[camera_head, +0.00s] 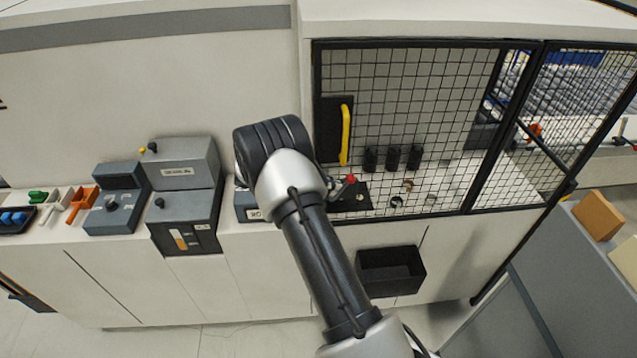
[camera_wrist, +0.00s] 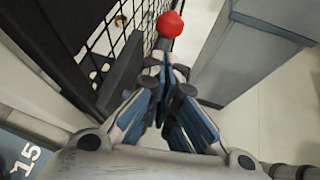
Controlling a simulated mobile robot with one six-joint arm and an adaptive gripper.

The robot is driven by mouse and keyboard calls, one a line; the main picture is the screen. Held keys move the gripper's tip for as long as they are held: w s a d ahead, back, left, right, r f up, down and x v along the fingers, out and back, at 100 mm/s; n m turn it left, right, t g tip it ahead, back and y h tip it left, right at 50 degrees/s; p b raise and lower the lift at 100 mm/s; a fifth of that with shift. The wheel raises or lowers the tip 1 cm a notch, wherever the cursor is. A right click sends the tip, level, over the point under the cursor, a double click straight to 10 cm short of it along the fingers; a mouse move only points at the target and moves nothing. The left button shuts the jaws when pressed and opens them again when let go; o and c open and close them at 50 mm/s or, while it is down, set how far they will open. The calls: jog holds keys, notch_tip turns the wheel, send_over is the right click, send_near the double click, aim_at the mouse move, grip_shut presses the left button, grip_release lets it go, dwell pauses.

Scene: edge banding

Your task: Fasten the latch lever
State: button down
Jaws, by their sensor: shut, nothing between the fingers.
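A red knob (camera_head: 351,179), which looks like the end of the latch lever, sits at the lower left of the mesh door, just right of my wrist. In the wrist view the red knob (camera_wrist: 170,24) is at the top, just beyond my fingertips. My gripper (camera_wrist: 166,75) is shut and empty, with its fingers close to the knob; I cannot tell whether they touch it. The lever's shaft is mostly hidden behind the fingers. In the head view my arm hides most of my gripper.
The black mesh door (camera_head: 410,110) has a yellow handle (camera_head: 345,135). Behind the mesh stand several black cylinders and small rings. A black bin (camera_head: 391,271) is on the cabinet front below. Grey control boxes (camera_head: 186,195) stand on the ledge at the left. A grey cabinet (camera_wrist: 262,50) stands to the right.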

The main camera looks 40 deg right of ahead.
jog(key=shift+s+d+f, duration=0.1)
jog(key=shift+d+f, duration=0.1)
